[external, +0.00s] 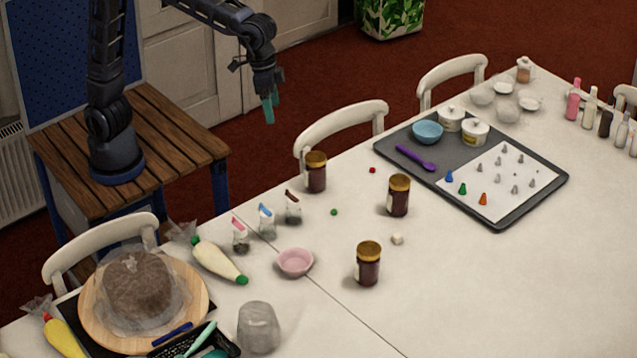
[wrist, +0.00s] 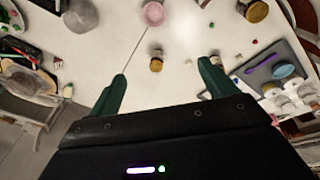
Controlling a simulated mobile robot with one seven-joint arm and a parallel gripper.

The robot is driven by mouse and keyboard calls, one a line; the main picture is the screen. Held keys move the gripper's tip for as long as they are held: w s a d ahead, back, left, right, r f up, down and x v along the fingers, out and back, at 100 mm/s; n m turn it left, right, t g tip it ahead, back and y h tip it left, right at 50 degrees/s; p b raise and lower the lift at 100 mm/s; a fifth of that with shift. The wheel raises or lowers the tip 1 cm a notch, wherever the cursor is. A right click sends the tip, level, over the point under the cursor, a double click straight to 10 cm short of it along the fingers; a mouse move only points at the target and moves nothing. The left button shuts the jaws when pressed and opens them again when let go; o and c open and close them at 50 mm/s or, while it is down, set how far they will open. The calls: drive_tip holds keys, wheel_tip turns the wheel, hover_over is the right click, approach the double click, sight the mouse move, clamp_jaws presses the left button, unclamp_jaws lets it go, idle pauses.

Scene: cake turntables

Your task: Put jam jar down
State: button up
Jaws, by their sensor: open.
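Three dark jam jars with gold lids stand upright on the white table in the external view. One jar (external: 316,172) is near the table's far edge by a chair. A second jar (external: 398,196) is near the grey tray, and a third jar (external: 367,264) is closer to the camera. A gold-lidded jar (wrist: 255,11) also shows at the top of the wrist view. My gripper (external: 269,110) hangs above and beyond the table edge, apart from all the jars. In the wrist view its green fingers (wrist: 163,88) are spread apart with nothing held between them.
A grey tray (external: 545,192) with tubs, a purple spoon and piping tips lies right. A pink bowl (external: 295,262), piping bag (external: 218,260) and small packets stand left of the jars. A wrapped cake sits on a wooden board (external: 93,327). White chairs (external: 345,120) line the edge.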

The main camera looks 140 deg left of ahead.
drive_tip(key=s+d+r+m, duration=0.3)
drive_tip(key=s+d, duration=0.6)
drive_tip(key=d, duration=0.1)
drive_tip(key=s+d+f+m, duration=0.2)
drive_tip(key=s+d, duration=0.2)
drive_tip(key=s, duration=0.4)
drive_tip(key=s+d+f+m+t, duration=0.1)
drive_tip(key=s+d+f+m, duration=0.1)
drive_tip(key=s+d, duration=0.3)
drive_tip(key=s+d+f+m+t, duration=0.1)
drive_tip(key=s+d, duration=0.3)
drive_tip(key=s, duration=0.7)
drive_tip(key=shift+s+d+f+m, duration=0.3)
drive_tip(key=shift+s+f+m, duration=0.05)
drive_tip(key=shift+f+m, duration=0.35)
drive_tip(key=shift+o, duration=0.5)
